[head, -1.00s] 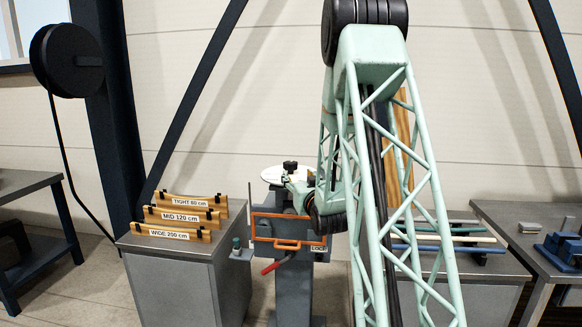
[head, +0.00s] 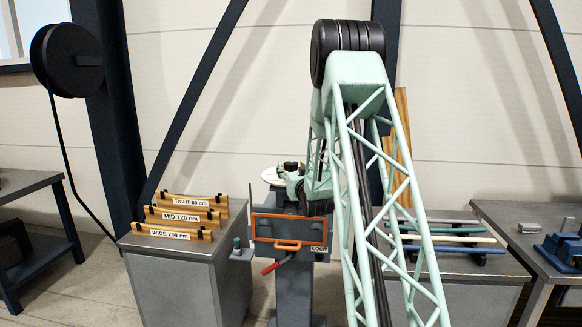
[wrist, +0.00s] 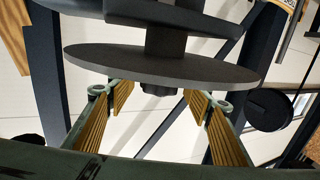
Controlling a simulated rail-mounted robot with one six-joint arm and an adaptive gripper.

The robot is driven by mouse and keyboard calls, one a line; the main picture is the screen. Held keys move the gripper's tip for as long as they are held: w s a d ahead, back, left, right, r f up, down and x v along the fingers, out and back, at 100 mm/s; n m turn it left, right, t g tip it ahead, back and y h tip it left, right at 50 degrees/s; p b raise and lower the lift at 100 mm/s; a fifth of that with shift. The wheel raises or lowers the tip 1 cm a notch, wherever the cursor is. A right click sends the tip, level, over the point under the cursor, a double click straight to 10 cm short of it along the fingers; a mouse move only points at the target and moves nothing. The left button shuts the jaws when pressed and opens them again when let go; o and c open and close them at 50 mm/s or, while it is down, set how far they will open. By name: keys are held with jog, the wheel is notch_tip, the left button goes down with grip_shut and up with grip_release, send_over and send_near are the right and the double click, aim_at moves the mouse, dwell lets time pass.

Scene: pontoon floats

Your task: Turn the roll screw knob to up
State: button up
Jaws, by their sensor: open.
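The grey machine (head: 290,222) stands in the middle of the head view, with a pale round plate (head: 272,176) on top. My gripper (head: 290,168) is beside this plate at the machine's top, small and partly hidden there. In the wrist view my gripper (wrist: 158,90) is open, with yellow ribbed pads on both fingers. A wide grey disc (wrist: 160,66) on a dark shaft (wrist: 165,43) crosses the view. A small dark hub (wrist: 157,89) on the disc shows between the fingertips, apart from both. I cannot tell whether this is the roll screw knob or which way it points.
The machine has an orange handle (head: 287,244), a red lever (head: 277,264) and a LOCK label (head: 318,249). Left is a grey cabinet (head: 178,285) with labelled yellow bars (head: 180,216). Right are benches with coloured rods (head: 450,239). A black reel (head: 68,60) hangs at left.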

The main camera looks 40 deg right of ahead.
jog(key=shift+x, duration=1.05)
jog(key=c, duration=0.8)
